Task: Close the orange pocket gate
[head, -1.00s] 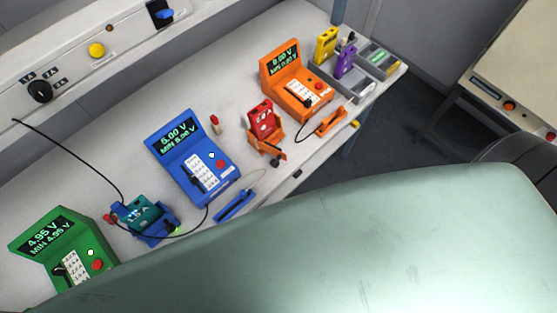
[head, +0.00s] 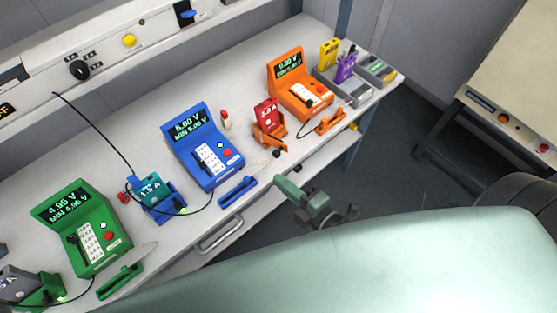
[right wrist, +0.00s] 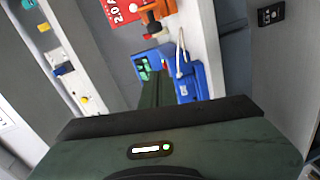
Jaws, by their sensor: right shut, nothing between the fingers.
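The orange pocket (head: 262,139) stands on the bench left of the orange tester (head: 303,95), with a red cell (head: 267,113) upright in it. A short orange piece with a dark knob (head: 277,153) sticks out at the pocket's front; it looks like the gate, swung out, but it is too small to be sure. The red cell (right wrist: 124,9) and part of the orange pocket also show at the top of the right wrist view. My right gripper (head: 279,181) is shut and empty, just off the bench's front edge, nearer than the pocket and apart from it. My left gripper is out of view.
The blue tester (head: 206,150) and a blue holder (head: 238,192) are left of the pocket. An orange holder (head: 331,121) with a black cable lies to its right. A small red-topped peg (head: 225,119) stands behind. Grey bins (head: 354,94) are at the far right.

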